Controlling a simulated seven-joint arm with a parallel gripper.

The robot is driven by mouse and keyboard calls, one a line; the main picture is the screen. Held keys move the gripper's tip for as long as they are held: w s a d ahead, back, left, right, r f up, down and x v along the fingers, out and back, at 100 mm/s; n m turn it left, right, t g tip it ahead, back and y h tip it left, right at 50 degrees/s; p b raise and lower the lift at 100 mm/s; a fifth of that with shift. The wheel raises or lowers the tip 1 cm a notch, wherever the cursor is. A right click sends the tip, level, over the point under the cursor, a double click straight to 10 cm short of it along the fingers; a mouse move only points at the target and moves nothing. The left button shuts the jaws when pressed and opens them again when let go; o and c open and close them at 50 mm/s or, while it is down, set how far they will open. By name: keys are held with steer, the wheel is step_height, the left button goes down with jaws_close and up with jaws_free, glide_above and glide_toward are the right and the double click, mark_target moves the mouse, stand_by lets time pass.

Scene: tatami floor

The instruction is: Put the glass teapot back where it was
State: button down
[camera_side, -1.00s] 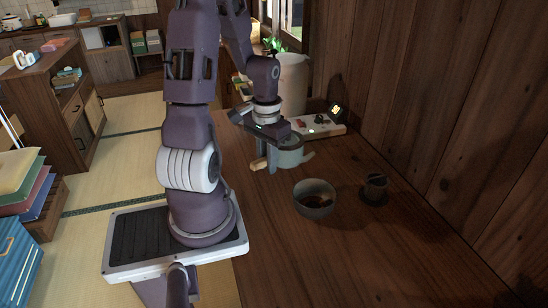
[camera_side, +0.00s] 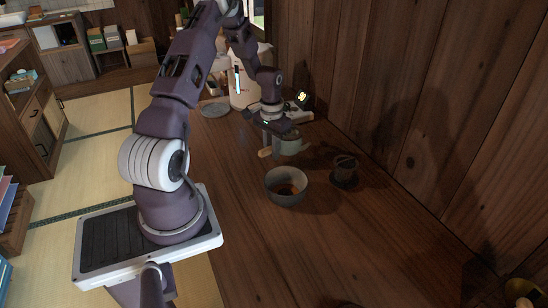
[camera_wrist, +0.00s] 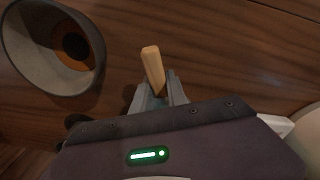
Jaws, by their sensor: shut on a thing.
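The teapot (camera_side: 290,146) looks like a small grey-green pot, and its spout points right. Its pale wooden handle (camera_side: 265,153) sticks out to the left and also shows in the wrist view (camera_wrist: 152,68). My gripper (camera_side: 270,140) is shut on the handle, with its fingers on either side of it in the wrist view (camera_wrist: 157,92). The pot's body is partly hidden behind my gripper in the side view and out of sight in the wrist view. I cannot tell whether its base touches the table.
A grey bowl (camera_side: 286,200) with brown contents stands nearer than the teapot. A dark cup (camera_side: 344,165) stands on a dark coaster to the right. A plate (camera_side: 214,110) and a small glowing device (camera_side: 302,98) are farther back. The near tabletop (camera_side: 300,255) is mostly clear.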

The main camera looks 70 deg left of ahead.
mark_target(272, 167)
steer(key=shift+f, duration=1.5)
steer(key=c, duration=1.3)
jaws_free()
steer(key=shift+f, duration=0.15)
